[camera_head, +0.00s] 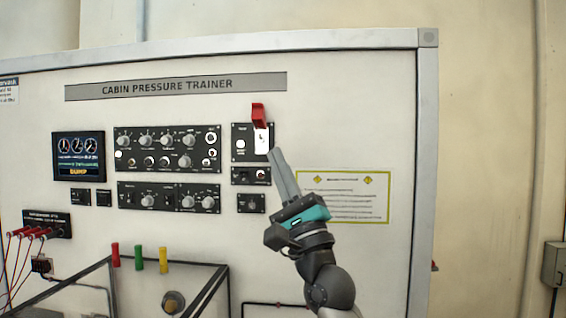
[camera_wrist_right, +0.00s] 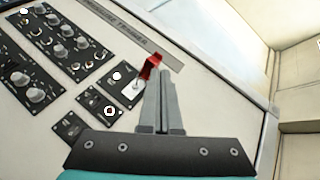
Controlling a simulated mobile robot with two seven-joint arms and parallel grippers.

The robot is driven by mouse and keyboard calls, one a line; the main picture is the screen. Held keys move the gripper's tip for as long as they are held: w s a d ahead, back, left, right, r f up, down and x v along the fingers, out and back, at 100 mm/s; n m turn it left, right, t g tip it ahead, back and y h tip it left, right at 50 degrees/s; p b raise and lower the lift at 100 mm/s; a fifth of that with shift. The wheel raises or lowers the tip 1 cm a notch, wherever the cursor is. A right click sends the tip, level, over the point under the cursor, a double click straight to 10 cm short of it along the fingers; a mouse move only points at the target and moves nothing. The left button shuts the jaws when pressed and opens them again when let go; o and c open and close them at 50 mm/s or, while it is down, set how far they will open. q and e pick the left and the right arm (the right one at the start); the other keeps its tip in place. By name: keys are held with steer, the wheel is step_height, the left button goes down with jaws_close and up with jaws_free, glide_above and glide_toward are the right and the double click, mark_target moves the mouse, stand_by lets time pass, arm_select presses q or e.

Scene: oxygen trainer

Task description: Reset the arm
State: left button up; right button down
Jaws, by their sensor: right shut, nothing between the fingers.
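My right gripper (camera_head: 277,153) is shut and empty, with its fingers pointing up toward the panel. Its tips are just below and right of a small switch plate (camera_head: 240,128) with a raised red guard cover (camera_head: 259,115) and a white lit switch area. In the right wrist view the shut fingers (camera_wrist_right: 162,75) reach up beside the red cover (camera_wrist_right: 152,67) and the white switch (camera_wrist_right: 132,88). I cannot tell whether the tips touch the panel. My left gripper is not in view.
The cabin pressure trainer panel (camera_head: 350,90) fills most of the view. Knob panels (camera_head: 167,148) and a gauge screen (camera_head: 78,157) lie left of the gripper. A yellow-bordered notice (camera_head: 343,196) is to its right. Red, green and yellow posts (camera_head: 139,258) stand below left.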

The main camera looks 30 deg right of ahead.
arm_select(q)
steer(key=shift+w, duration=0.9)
